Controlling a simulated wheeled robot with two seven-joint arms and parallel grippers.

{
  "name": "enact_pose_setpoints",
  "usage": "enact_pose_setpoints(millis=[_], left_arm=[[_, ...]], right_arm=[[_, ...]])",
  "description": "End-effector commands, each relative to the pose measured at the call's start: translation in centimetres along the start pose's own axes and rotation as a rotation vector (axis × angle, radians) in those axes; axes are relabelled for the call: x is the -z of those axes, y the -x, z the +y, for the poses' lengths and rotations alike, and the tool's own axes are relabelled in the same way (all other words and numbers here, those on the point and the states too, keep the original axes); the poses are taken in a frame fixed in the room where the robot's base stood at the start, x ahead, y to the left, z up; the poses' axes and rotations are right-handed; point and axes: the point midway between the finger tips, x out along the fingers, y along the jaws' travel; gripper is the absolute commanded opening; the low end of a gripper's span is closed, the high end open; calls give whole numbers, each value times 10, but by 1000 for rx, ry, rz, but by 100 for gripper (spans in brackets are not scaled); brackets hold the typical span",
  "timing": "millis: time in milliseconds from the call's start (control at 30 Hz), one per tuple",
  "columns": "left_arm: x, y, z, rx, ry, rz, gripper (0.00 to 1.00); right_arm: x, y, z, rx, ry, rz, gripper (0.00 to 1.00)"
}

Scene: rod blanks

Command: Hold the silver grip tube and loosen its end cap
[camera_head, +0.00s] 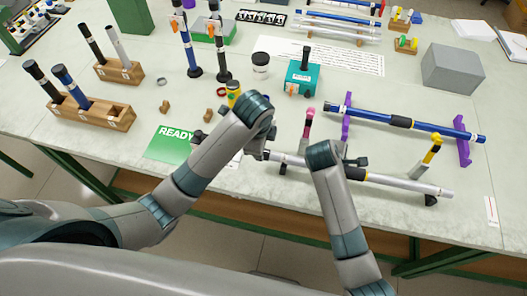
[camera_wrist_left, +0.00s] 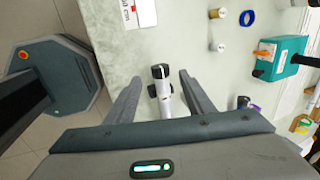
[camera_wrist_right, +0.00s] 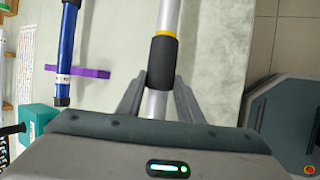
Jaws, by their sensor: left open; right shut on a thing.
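The silver grip tube (camera_head: 405,184) lies along the front of the bench, level on low black supports. Its black grip sleeve with a yellow band (camera_wrist_right: 161,62) shows in the right wrist view. My right gripper (camera_wrist_right: 160,82) is shut on the silver tube at this sleeve. The tube's near end with its dark end cap (camera_wrist_left: 160,71) shows in the left wrist view. My left gripper (camera_wrist_left: 161,80) is open, its fingers on either side of that end with gaps visible. In the head view my left wrist partly hides this end.
A blue tube (camera_head: 390,118) rests on purple stands (camera_head: 462,140) just behind. Wooden racks (camera_head: 92,112) stand left; a grey box (camera_head: 452,68) is at right.

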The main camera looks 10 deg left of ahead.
Motion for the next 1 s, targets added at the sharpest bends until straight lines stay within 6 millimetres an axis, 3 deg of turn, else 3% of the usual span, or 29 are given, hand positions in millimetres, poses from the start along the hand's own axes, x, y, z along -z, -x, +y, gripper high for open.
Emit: enact_pose_setpoints(millis=[400, 600, 900, 1000], left_arm=[[0, -65, 1, -3, 0, -1, 48], [0, -77, 1, -1, -1, 0, 48], [0, -78, 0, 0, -1, 0, 48], [0, -78, 0, 0, -1, 0, 27]], right_arm=[[0, 0, 0, 0, 0, 0, 9], [0, 0, 0, 0, 0, 0, 9], [0, 0, 0, 0, 0, 0, 9], [0, 0, 0, 0, 0, 0, 9]])
